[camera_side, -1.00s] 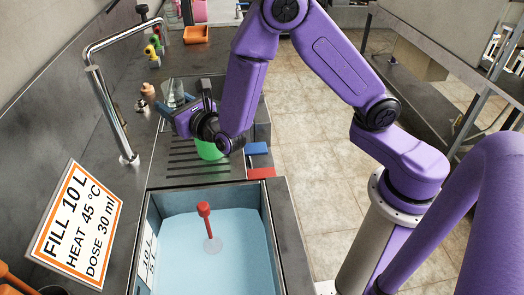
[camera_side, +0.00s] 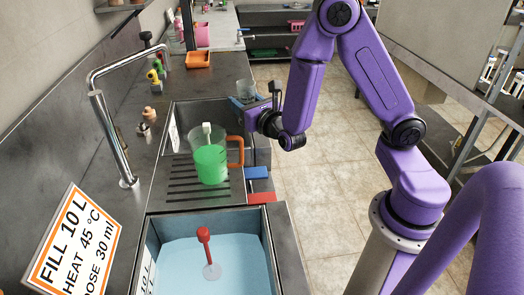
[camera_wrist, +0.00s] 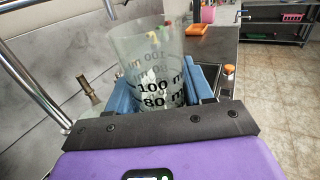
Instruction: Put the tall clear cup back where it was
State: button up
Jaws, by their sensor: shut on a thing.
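The tall clear cup (camera_wrist: 150,62) stands between the blue fingers of my gripper (camera_wrist: 165,90) in the wrist view. It has black volume marks and looks empty, with its lower part hidden by my gripper. In the side view the cup (camera_side: 246,91) is partly hidden behind my gripper (camera_side: 258,106), held roughly upright near the right edge of the back sink. I cannot tell from the side view how high its base is.
A clear jug of green liquid (camera_side: 210,165) with an orange handle stands on the ribbed drainboard (camera_side: 180,190). The front tank (camera_side: 180,245) holds blue liquid and a red-handled tool (camera_side: 204,238). A tap (camera_side: 112,125) rises at left. An orange tray (camera_side: 198,60) lies farther back.

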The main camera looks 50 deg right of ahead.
jog(key=w+d+f+m+h, duration=0.1)
jog(key=w+d+f, duration=0.2)
jog(key=d+f, duration=0.3)
jog(key=w+d+f, duration=0.3)
jog(key=d, duration=0.5)
jog(key=shift+g, duration=0.4)
jog(key=shift+w+d+f, duration=0.1)
jog(key=shift+w+f, duration=0.05)
jog(key=shift+f, duration=3.75)
jog(key=shift+f, duration=0.1)
jog(key=o, duration=1)
jog(key=shift+o, duration=0.2)
